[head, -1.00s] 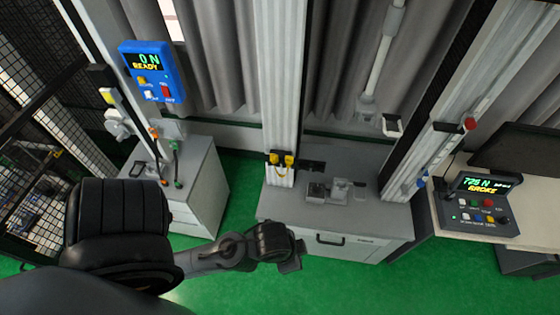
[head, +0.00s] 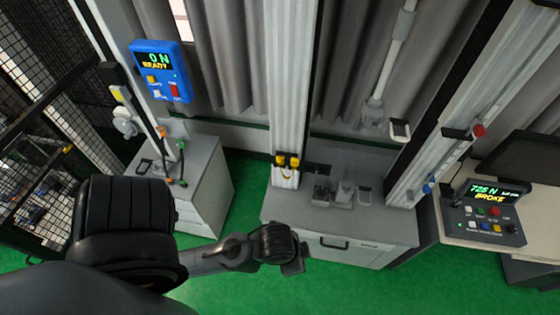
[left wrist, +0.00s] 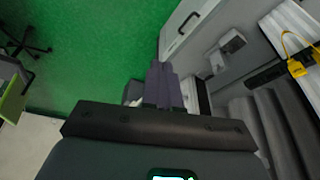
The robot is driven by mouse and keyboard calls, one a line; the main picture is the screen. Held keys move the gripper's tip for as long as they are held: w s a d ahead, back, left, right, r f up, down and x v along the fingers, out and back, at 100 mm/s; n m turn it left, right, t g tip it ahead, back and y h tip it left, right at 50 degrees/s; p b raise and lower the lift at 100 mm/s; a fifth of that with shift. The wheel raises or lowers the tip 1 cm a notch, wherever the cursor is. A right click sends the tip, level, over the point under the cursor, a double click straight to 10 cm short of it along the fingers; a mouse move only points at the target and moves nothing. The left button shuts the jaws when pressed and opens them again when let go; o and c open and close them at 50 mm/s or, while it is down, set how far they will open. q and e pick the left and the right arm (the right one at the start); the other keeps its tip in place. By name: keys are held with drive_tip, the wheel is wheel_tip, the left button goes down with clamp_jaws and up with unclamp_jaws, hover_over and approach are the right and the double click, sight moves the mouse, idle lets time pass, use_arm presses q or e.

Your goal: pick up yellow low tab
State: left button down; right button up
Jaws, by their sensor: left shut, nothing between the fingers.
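Two small yellow tabs (head: 287,161) sit side by side on a dark bracket low on the pale middle column in the head view, with a thin yellow loop hanging below. In the left wrist view a yellow piece with a loop (left wrist: 299,61) shows at the right edge. I cannot tell which part is the low tab. My left gripper (head: 294,263) is in front of the grey cabinet, below and apart from the yellow parts. Its fingers, seen in the left wrist view (left wrist: 162,84), are shut and empty. My right gripper is not in view.
The grey cabinet (head: 345,244) carries small metal fixtures (head: 342,194) beside the column. Green floor (head: 232,290) is clear.

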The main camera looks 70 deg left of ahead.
use_arm(q)
drive_tip(key=c, duration=0.9)
unclamp_jaws()
